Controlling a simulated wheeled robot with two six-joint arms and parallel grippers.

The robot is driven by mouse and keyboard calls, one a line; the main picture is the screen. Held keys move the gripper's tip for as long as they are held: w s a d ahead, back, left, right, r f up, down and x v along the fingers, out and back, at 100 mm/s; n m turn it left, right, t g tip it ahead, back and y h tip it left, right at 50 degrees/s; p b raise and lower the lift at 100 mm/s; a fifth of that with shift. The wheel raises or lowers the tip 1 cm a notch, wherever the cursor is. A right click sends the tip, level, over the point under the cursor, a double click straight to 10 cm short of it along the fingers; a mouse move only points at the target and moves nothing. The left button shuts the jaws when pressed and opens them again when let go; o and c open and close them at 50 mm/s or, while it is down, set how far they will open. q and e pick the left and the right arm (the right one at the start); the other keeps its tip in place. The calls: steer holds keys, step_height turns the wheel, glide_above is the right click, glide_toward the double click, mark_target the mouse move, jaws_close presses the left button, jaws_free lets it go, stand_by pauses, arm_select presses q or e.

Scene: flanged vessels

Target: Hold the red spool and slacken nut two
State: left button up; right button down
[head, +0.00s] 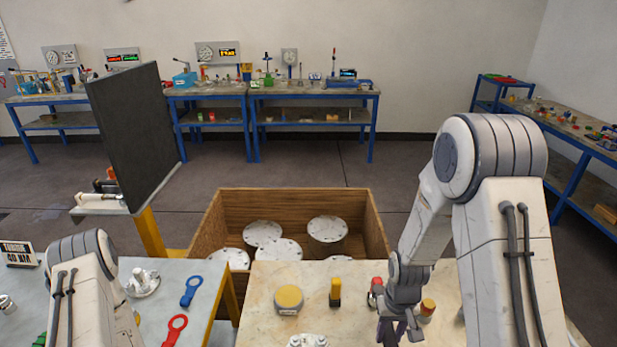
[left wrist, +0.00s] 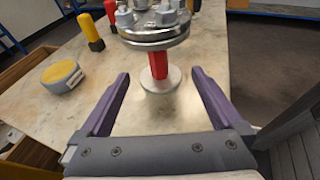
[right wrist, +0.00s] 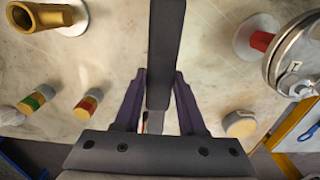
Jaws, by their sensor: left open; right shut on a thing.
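The red spool (left wrist: 159,65) stands upright on a round pale base in the left wrist view, under a metal flange (left wrist: 152,40) with several nuts on top. Which nut is number two cannot be told. My left gripper (left wrist: 160,76) is open, its purple fingers at either side of the spool's base in the picture, with gaps showing. My right gripper (right wrist: 160,76) is shut on a dark grey bar (right wrist: 166,40) that runs away from the jaws. The spool also shows in the right wrist view (right wrist: 261,41), right of this gripper. In the head view the right gripper (head: 400,328) is low right.
A grey disc with a yellow top (head: 289,299) and a yellow-handled piece (head: 335,292) stand on the marble table. A wooden crate (head: 212,226) with several white flanged discs is behind. Blue (head: 191,291) and red (head: 174,329) tools lie on the left table.

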arm_select(q)
steer(key=shift+w+d+f, duration=0.1)
steer(key=shift+w+d, duration=0.05)
steer(key=shift+w, duration=0.05)
arm_select(e)
steer(key=shift+w+f, duration=0.1)
steer(key=shift+w, duration=0.1)
arm_select(q)
steer(key=shift+b+x, duration=1.25)
steer(key=shift+x, duration=3.55)
arm_select(e)
steer(key=shift+a+f, duration=0.1)
steer(key=shift+f, duration=1.05)
arm_select(q)
jaws_close()
